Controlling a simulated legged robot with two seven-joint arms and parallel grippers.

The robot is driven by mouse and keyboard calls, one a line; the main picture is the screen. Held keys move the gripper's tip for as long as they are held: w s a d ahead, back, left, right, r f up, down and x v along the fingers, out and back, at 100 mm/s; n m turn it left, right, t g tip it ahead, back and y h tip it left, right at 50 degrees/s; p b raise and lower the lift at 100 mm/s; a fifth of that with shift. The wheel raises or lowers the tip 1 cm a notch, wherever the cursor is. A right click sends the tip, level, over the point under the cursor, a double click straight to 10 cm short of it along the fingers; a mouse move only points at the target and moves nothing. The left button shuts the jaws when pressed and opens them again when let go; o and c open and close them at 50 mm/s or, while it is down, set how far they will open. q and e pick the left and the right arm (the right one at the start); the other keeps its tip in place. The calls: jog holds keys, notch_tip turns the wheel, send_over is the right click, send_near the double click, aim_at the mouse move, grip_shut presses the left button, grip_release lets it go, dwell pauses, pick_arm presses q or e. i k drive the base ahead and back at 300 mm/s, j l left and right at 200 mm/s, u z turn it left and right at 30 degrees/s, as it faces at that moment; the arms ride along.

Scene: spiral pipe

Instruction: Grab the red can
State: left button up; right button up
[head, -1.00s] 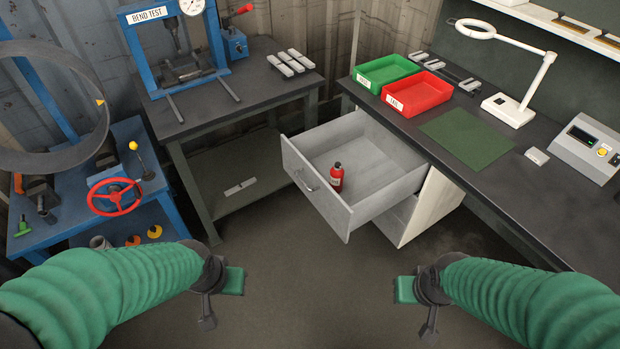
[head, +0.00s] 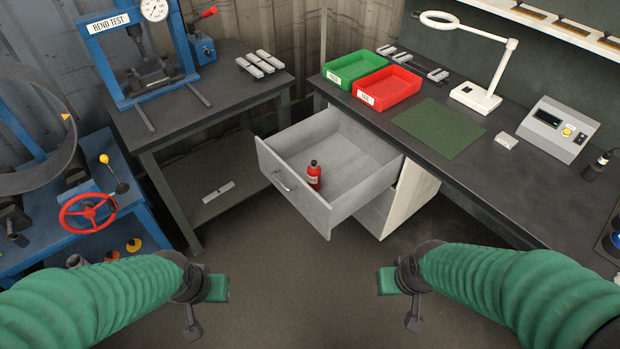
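The red can (head: 314,176) is a small red bottle-like can with a dark top. It stands upright inside the open grey drawer (head: 293,201), near the drawer's front panel. My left gripper (head: 217,288) is at the lower left, in front of and below the drawer, apart from it. My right gripper (head: 387,281) is at the lower right, also apart from the drawer and can. Both grippers show as green blocks seen from behind, and I cannot tell whether their fingers are open or shut. Nothing is seen held in either.
The dark workbench (head: 500,185) at right bears a green bin (head: 350,68), a red bin (head: 389,88), a green mat (head: 438,130) and a white lamp (head: 476,97). A bend-test table (head: 205,112) and blue handwheel stand (head: 120,205) are at left. The floor before the drawer is clear.

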aim_at(313, 173)
jog(key=i+l+u, duration=0.2)
jog(key=i+u, duration=0.15)
jog(key=i, duration=0.15)
jog(key=i+l+u, duration=0.35)
jog(key=i, duration=0.15)
jog(key=i+l+u, duration=0.35)
jog(key=i+l, duration=0.1)
